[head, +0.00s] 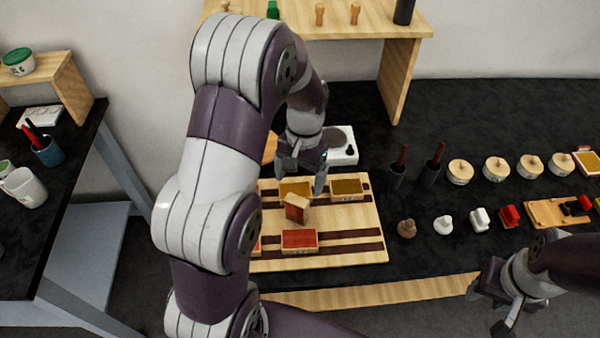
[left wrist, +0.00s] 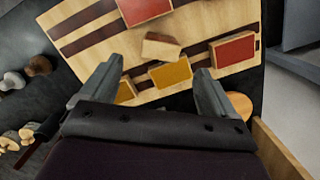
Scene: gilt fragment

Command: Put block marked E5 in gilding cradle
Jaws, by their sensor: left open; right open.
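A striped wooden board (head: 345,220) on the dark table carries several blocks. Two have yellow tops, a left one (head: 295,188) and a right one (head: 347,188); a red-topped block (head: 299,239) lies nearer. A tilted block (head: 297,208) with a reddish face sits between them; it shows as pale wood in the left wrist view (left wrist: 160,47). I cannot read an E5 mark or tell which thing is the gilding cradle. My left gripper (head: 303,168) is open and empty above the board's far side. My right gripper (head: 498,298) is open near the table's front edge, away from the blocks.
Right of the board stand two dark cups with handles (head: 431,166), a row of wooden-lidded jars (head: 496,168), small stamp-like items (head: 443,225) and a wooden tray (head: 550,212). A wooden shelf (head: 400,75) stands behind. My left arm hides the board's left part.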

